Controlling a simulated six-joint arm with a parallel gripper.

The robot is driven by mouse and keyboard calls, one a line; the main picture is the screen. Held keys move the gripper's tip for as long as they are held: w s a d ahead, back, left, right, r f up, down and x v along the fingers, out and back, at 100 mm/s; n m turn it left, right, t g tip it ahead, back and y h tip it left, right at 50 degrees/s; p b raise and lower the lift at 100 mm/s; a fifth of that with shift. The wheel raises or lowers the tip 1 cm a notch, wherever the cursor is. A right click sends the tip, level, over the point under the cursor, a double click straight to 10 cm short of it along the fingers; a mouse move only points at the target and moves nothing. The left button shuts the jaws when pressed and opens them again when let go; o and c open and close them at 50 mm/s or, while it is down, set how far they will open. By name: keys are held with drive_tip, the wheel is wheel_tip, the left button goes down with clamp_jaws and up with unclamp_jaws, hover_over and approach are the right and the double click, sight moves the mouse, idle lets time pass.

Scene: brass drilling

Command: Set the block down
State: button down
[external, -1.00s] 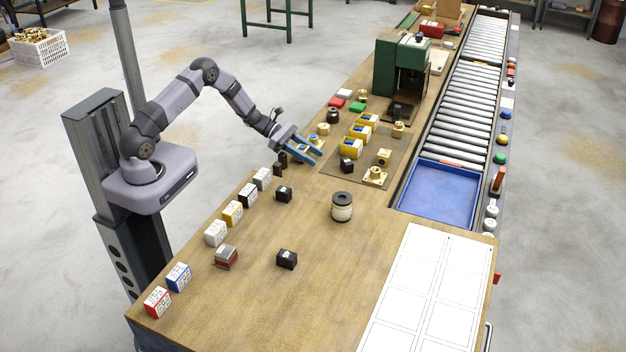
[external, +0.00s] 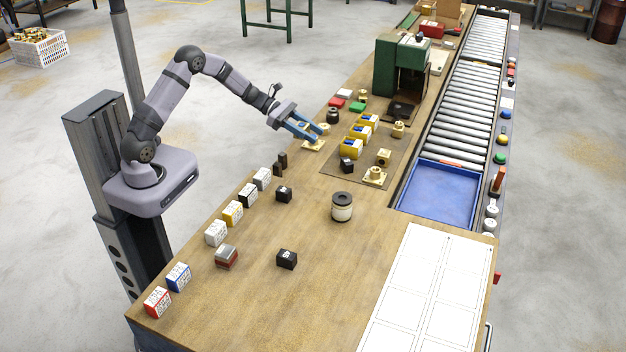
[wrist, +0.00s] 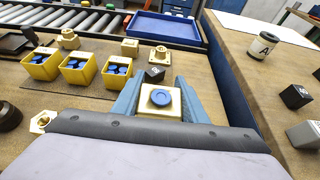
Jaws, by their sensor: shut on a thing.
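My gripper (external: 307,132) has blue fingers and reaches over the left edge of the workbench. In the wrist view my gripper (wrist: 160,103) is shut on a pale brass-coloured block (wrist: 149,107) with a round blue spot on its face. The fingers lie on its left and right sides. In the external view the fingers mostly hide the held block. A brass piece (external: 313,146) shows just below the fingers there. The gap between the held block and the bench top cannot be told.
Yellow bins with blue pieces (wrist: 78,70) stand beyond the gripper on a dark mat, near a black block (wrist: 154,74) and brass parts. A dark cylinder (external: 333,115) stands close behind. The bench front around the white-and-black jar (external: 342,207) has bare room.

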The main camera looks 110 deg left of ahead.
drive_tip(key=w+d+r+m+g+h+p, duration=0.1)
drive_tip(key=w+d+r+m+h+p, duration=0.15)
drive_tip(key=w+d, duration=0.5)
drive_tip(key=w+d+r+m+h+p, duration=0.1)
drive_tip(key=w+d+r+m+h, duration=0.2)
drive_tip(key=d, duration=0.7)
drive_tip(key=w+d+r+m+g+h+p, duration=0.1)
drive_tip(key=w+d+r+h+p, duration=0.1)
drive_tip(key=w+d, duration=0.5)
drive_tip(key=m+g+h+p, duration=0.2)
drive_tip(key=m+g+h, duration=0.3)
drive_tip(key=m+g, duration=0.2)
hover_over(266, 242)
drive_tip(key=shift+t, duration=0.4)
drive_tip(key=shift+f+p, duration=0.4)
drive_tip(key=shift+f, duration=2.1)
drive_tip(key=shift+f, duration=0.1)
drive_tip(key=shift+f+p, duration=0.45)
drive_tip(key=shift+f, duration=1.55)
drive_tip(key=shift+f, duration=0.2)
